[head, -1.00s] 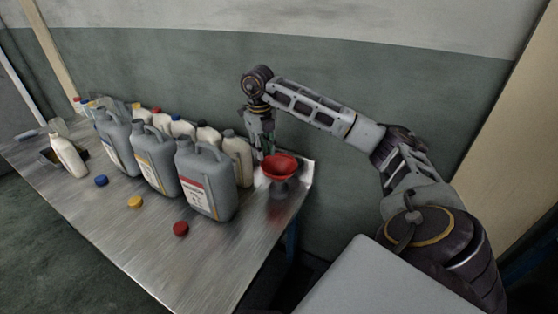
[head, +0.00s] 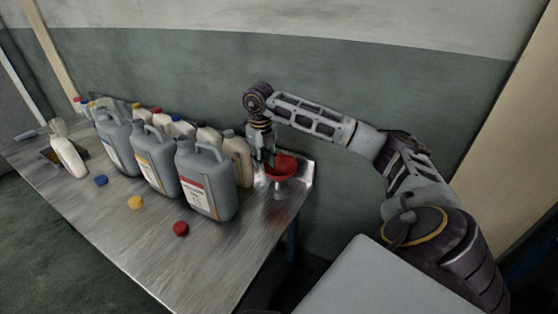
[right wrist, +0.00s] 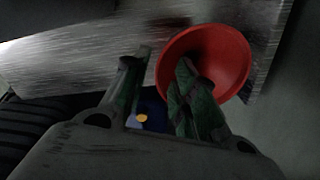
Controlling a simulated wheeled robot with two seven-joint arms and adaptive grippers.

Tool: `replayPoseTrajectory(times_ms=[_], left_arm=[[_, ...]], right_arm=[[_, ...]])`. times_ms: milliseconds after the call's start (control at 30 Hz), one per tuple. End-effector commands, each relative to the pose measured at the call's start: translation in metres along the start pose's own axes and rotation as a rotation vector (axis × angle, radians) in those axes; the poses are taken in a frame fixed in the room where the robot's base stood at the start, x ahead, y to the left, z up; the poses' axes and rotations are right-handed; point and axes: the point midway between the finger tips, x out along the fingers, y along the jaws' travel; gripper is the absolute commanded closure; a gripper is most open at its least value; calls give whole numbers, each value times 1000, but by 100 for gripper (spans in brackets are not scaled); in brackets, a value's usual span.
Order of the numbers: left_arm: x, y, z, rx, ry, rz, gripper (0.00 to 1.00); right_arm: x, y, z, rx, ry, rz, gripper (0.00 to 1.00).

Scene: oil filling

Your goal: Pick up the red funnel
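The red funnel (head: 284,168) stands wide mouth up at the table's far right corner, on a grey lower part. In the right wrist view the red funnel (right wrist: 222,50) fills the upper right. My right gripper (head: 265,157) points down at the funnel's left rim. In the right wrist view my right gripper (right wrist: 164,58) has its fingers apart: one overlaps the funnel's mouth, the other is outside its left edge. Whether either finger touches the rim cannot be told. My left gripper is not in view.
Several large grey jugs (head: 207,185) stand left of the funnel, with smaller bottles (head: 238,156) behind them. Loose red (head: 181,229), yellow (head: 135,202) and blue (head: 101,180) caps lie on the metal table (head: 190,265). The wall is close behind. The table's front right is clear.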

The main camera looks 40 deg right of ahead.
Motion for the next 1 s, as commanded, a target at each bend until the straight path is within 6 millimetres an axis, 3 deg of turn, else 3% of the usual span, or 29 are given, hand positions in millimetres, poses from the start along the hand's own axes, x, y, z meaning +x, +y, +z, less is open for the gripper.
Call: replayPoseTrajectory(times_ms=[300,800,1000], left_arm=[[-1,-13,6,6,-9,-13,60],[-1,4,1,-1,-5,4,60],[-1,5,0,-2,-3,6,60]], right_arm=[[29,0,-1,0,1,-1,72],[30,0,-1,0,0,0,72],[30,0,-1,0,0,0,98]])
